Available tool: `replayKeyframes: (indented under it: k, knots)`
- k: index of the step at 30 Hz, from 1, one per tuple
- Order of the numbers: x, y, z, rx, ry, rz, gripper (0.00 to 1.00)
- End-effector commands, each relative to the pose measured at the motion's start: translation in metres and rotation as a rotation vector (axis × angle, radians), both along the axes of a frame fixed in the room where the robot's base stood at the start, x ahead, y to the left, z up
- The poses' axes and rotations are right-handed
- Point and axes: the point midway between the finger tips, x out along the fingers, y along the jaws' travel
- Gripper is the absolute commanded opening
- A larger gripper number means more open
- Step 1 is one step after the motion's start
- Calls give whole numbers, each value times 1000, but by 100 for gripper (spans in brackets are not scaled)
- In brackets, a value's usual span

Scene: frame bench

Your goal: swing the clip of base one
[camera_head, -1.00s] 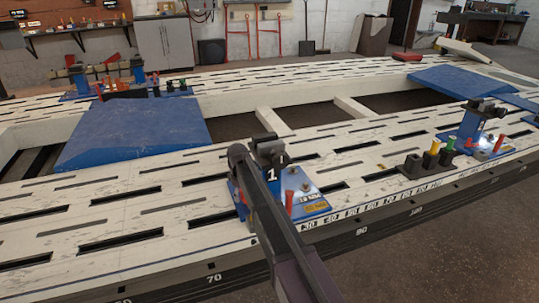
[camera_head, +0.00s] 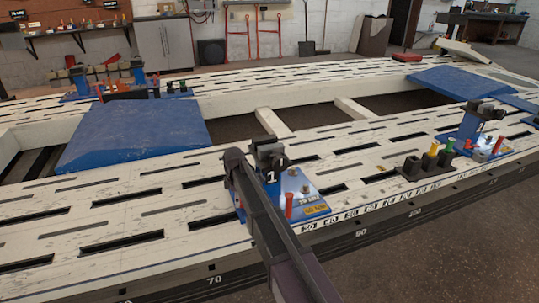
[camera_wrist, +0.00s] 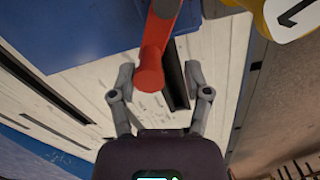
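Base one is a blue plate (camera_head: 313,205) on the slotted white bench, with a dark clamp head (camera_head: 268,152) and a black tag marked 1. A red lever (camera_head: 289,205), which looks like the clip, stands at its front edge. In the wrist view the red lever (camera_wrist: 150,65) reaches down from the top, its rounded end between my fingertips. My gripper (camera_wrist: 159,88) is open, one finger on each side of the lever, with gaps showing. Whether the lever lies at fingertip depth I cannot tell. In the head view my arm hides the gripper and part of the base.
A yellow tag (camera_wrist: 285,15) with a 1 is close at the upper right of the wrist view. A dark block with coloured plugs (camera_head: 420,165) and base two (camera_head: 472,125) stand to the right. A blue ramp (camera_head: 135,135) lies at left.

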Motion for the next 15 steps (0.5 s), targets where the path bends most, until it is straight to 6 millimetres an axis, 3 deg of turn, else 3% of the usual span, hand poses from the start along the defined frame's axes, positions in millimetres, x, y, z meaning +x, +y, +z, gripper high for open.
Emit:
replayKeyframes:
  k: [1, 15]
  knots:
    - [0, 0, 10, 0, 0, -1, 63]
    - [0, 0, 49, 0, 0, -3, 63]
